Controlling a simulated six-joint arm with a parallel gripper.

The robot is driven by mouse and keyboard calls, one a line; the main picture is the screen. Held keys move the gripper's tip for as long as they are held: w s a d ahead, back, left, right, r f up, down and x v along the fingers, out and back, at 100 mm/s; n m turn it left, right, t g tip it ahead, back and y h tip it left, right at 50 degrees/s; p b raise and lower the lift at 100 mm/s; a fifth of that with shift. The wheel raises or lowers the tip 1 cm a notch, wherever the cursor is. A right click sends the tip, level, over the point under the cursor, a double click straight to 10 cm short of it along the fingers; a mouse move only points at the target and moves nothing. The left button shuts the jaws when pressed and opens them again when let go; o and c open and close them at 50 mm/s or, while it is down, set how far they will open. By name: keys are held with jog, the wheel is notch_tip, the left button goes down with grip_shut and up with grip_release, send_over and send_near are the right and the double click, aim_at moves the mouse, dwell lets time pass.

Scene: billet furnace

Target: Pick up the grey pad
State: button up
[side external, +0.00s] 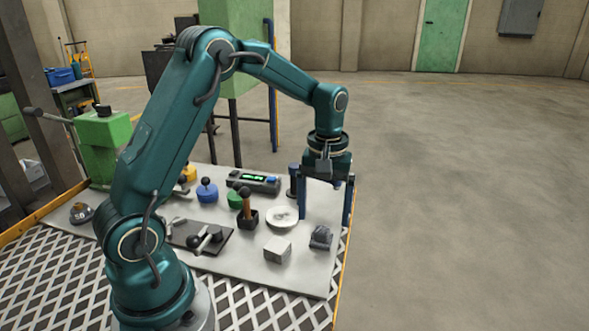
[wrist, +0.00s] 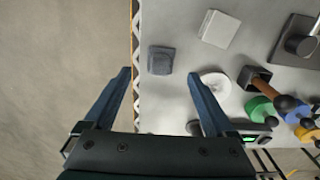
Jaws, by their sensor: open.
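Two grey pieces stand near the front right of the work table, and I cannot be sure which is the pad. One is a pale grey, flat-topped block (side external: 278,249), also in the wrist view (wrist: 219,28). The other is a smaller dark blue-grey piece (side external: 321,238) with a raised top, near the table's right edge; it shows in the wrist view (wrist: 161,60) too. My gripper (side external: 324,220) is open and empty, pointing down over the table's right side. In the wrist view, the dark piece appears between the blue fingertips (wrist: 160,74), apart from both; the pale block is beyond the right finger.
A white round dish (side external: 282,217) lies beside the left finger in the side view. A dark box with a wooden handle (side external: 247,217), a blue knobbed piece (side external: 207,190) and a device with a green display (side external: 253,182) stand farther left. Open floor lies right of the table.

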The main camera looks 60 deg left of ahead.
aim_at(323, 229)
jog(key=shift+f, duration=2.5)
grip_shut()
jog(key=shift+r, duration=0.1)
jog(key=shift+r, duration=0.5)
notch_tip(323, 229, up, 3)
jog(key=shift+f, duration=0.15)
jog(key=s+a+r, duration=0.7)
jog(key=a, duration=0.2)
jog(key=shift+a, duration=0.2)
jog(key=shift+r, duration=0.1)
